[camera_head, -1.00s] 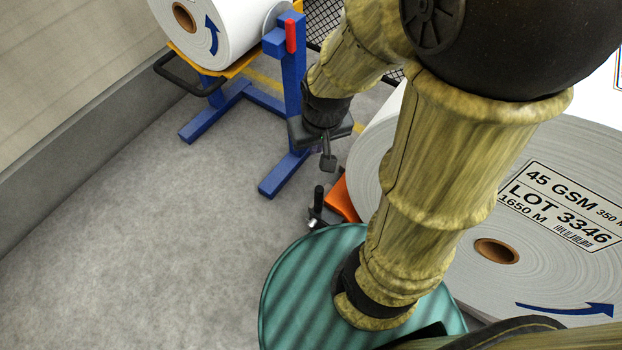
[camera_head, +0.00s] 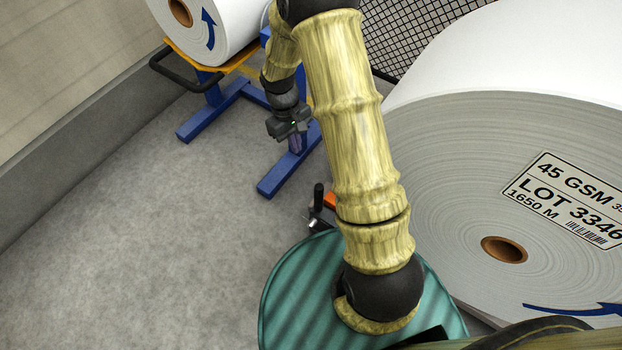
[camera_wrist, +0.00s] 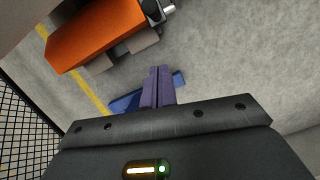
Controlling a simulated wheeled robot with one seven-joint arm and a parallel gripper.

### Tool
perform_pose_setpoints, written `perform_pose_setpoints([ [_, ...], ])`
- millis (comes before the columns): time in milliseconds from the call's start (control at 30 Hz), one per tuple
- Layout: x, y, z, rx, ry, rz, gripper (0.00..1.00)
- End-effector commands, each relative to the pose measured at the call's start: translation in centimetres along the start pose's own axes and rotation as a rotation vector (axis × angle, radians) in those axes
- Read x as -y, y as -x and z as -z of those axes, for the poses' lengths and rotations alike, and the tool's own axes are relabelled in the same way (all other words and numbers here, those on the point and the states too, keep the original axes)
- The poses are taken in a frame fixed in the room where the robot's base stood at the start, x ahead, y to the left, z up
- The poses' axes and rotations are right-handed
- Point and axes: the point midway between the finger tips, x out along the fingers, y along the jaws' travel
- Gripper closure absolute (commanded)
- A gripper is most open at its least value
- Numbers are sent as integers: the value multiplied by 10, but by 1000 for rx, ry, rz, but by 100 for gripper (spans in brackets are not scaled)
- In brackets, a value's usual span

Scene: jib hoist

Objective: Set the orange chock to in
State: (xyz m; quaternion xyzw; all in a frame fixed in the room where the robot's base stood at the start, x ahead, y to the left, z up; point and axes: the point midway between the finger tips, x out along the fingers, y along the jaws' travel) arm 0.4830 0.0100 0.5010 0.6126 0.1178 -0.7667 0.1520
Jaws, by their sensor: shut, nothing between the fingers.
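The orange chock (camera_wrist: 95,37) lies on the floor in the upper left of the wrist view, with a dark and metal fitting (camera_wrist: 153,10) at its right end. In the head view only a small orange part of the chock (camera_head: 330,201) shows, beside the large roll and partly behind my arm. A black upright handle (camera_head: 318,196) stands just left of it. My gripper (camera_wrist: 158,76) is shut and empty, its purple fingers together. In the head view my gripper (camera_head: 295,143) hangs near the blue stand, beyond the chock and apart from it.
A large white roll (camera_head: 440,150) fills the right side. A blue stand (camera_head: 272,178) carries another white roll (camera_head: 225,30) at the back. A mesh fence (camera_head: 410,35) stands behind. A grey wall base (camera_head: 60,140) runs along the left. The floor between is clear.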

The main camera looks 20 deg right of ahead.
Motion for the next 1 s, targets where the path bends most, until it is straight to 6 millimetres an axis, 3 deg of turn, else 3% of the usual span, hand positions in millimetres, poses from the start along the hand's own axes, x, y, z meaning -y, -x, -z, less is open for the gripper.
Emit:
perform_pose_setpoints([
  [100, -1, -11, 6, 21, 17, 1, 100],
  [567, -2, -18, 6, 24, 18, 2, 100],
  [1000, -2, -88, 5, 25, 17, 2, 100],
])
